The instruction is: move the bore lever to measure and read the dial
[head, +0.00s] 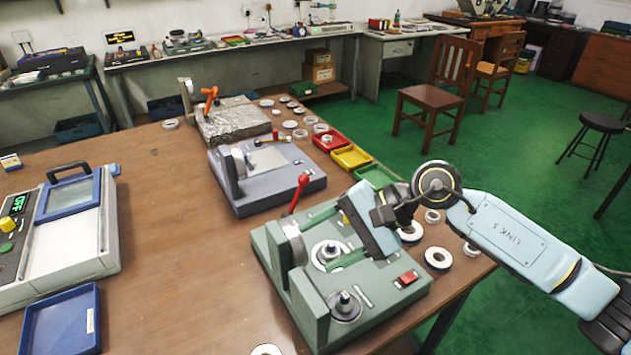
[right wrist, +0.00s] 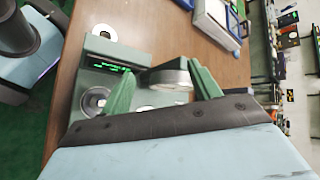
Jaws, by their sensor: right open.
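The green bore gauge (head: 385,295) stands at the front of the wooden table. A red-handled lever (head: 299,192) rises tilted at its back left. A round silver drum (head: 292,240), perhaps the dial, sits on its upright; its face is turned from the head camera. My right gripper (head: 320,243) is open and empty above the gauge bed, its green fingers apart. In the right wrist view the fingers (right wrist: 160,68) stand either side of the drum (right wrist: 170,80), and green lit digits (right wrist: 105,66) show, too small to read. My left gripper is out of view.
Red, yellow and green trays (head: 352,157) and several loose rings (head: 438,258) lie along the right edge. A boxy device (head: 65,235) and a blue tray (head: 62,322) are at left. Bare table lies between.

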